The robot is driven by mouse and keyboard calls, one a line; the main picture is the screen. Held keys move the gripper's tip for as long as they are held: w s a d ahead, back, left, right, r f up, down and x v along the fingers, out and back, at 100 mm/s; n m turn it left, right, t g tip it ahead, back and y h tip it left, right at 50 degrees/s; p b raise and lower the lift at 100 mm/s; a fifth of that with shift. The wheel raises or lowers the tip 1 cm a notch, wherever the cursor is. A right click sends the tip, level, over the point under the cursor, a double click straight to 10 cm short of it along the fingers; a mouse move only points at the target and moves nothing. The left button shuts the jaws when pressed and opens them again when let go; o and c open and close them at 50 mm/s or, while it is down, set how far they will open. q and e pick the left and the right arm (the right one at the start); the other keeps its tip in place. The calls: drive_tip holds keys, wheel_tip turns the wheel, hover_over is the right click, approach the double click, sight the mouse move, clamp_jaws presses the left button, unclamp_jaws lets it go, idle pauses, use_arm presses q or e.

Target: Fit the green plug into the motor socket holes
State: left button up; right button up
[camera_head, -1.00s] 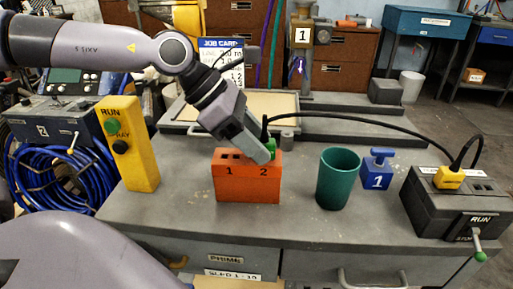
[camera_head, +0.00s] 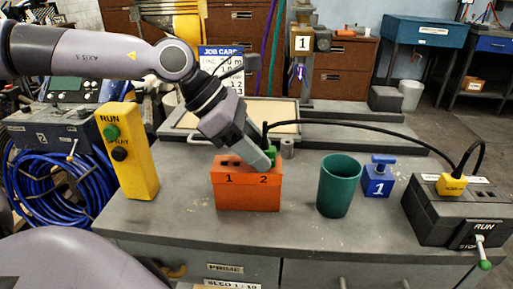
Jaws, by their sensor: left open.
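The green plug (camera_head: 271,153) stands at the orange block marked 1 and 2 (camera_head: 247,194), at the side of number 2, with a black cable rising from it. My left gripper (camera_head: 262,163) points down over the block and is open beside the plug, hiding part of it. Whether a finger touches the plug cannot be told. The black motor box (camera_head: 445,215) stands at the right of the bench, with a yellow plug (camera_head: 452,184) on its top and dark holes beside it. My right gripper is not in view.
A teal cup (camera_head: 338,187) and a blue block marked 1 (camera_head: 377,180) stand between the orange block and the motor box. A yellow RUN/SPRAY box (camera_head: 128,160) stands at the left. The black cable arches over the bench. The front middle of the bench (camera_head: 300,232) is clear.

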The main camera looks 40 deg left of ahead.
use_arm(q)
clamp_jaws()
drive_tip(key=shift+r+p, duration=0.3)
drive_tip(key=shift+r, duration=0.45)
drive_tip(key=shift+r+p, duration=0.9)
drive_tip(key=shift+r, duration=0.8)
